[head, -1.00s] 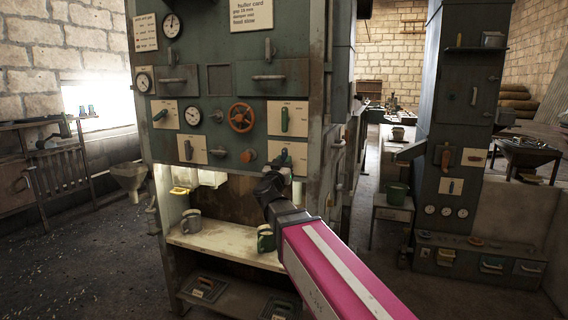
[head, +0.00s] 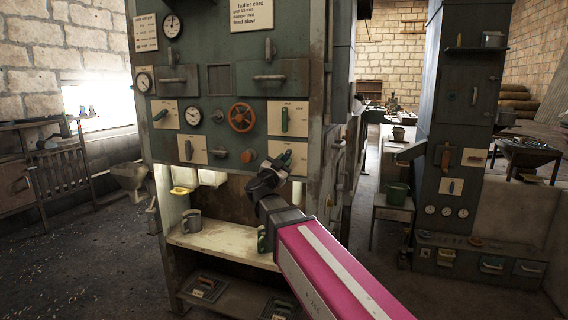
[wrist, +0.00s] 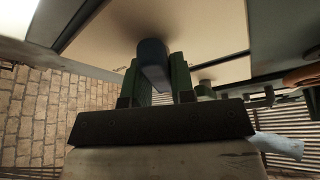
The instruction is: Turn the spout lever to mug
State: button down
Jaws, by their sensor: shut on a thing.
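The spout lever (head: 286,156) is a small dark green handle on a cream plate, low on the right of the green machine's front. In the head view it is partly covered by my gripper (head: 272,165). In the wrist view the lever (wrist: 152,62) is a dark bar between the two green fingers of my gripper (wrist: 157,80), which is shut on it. A grey mug (head: 191,221) stands on the pale shelf below, at the left. A green mug (head: 263,239) is on the same shelf at the right, partly hidden by my arm.
Other levers (head: 187,149), a red handwheel (head: 241,117) and dials (head: 192,116) sit close by on the panel. Pale boxes (head: 213,178) hang above the shelf (head: 225,240). A second dark machine stands right, past an open aisle.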

jog(key=m+g+h, duration=0.1)
jog(key=m, duration=0.3)
jog(key=m+g+h, duration=0.1)
jog(key=m+g, duration=0.1)
jog(key=m, duration=0.2)
jog(key=shift+a+r+g, duration=0.1)
jog(key=shift+g, duration=0.2)
jog(key=m+g, duration=0.1)
jog(key=m, duration=0.2)
jog(key=m+g+y, duration=0.1)
jog(key=m, duration=0.2)
jog(key=shift+m, duration=0.3)
jog(key=c, duration=1)
grip_release()
jog(key=shift+r, duration=0.1)
jog(key=v, duration=1)
jog(key=shift+s+a, duration=0.3)
